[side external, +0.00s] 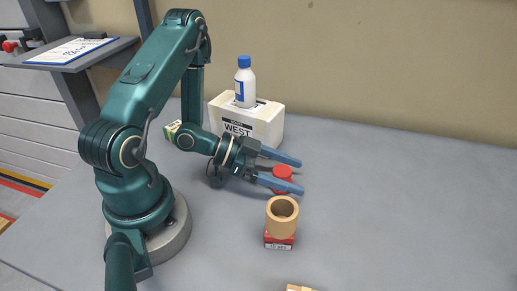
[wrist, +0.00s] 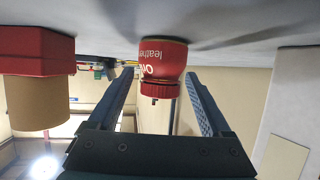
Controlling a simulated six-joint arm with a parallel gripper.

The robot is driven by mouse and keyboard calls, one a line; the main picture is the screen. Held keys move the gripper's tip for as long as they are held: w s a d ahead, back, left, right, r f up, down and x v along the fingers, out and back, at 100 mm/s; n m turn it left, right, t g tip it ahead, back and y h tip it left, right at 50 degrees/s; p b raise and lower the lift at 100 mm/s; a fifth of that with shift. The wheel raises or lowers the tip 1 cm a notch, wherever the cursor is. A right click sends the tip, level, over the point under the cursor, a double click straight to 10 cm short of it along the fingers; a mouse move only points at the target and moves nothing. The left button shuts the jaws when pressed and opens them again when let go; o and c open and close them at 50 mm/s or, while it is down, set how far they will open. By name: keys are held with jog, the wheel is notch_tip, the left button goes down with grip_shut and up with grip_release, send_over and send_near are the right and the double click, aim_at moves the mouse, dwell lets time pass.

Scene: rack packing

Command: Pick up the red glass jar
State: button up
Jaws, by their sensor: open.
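The red glass jar (side external: 282,180) stands on the grey table, with a red lid or cap on top. In the wrist view, which shows the scene upside down, the jar (wrist: 165,62) has white lettering including "leather". My gripper (side external: 299,177) is open and lies low and level over the table. Its two blue fingers reach out on either side of the jar, which stands between them near the tips. In the wrist view there are gaps between the jar and the fingers of my gripper (wrist: 160,76). The near finger partly hides the jar in the side view.
A tan ring (side external: 282,222) sits on a red box (side external: 279,241) in front of the jar. A white box (side external: 262,128) labelled "WEST" stands behind, with a white blue-capped bottle (side external: 245,84) on top. A tan item (side external: 300,289) shows at the bottom edge. The table's right side is clear.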

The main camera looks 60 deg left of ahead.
jog(key=shift+x, duration=0.75)
grip_shut()
jog(key=shift+r, duration=0.2)
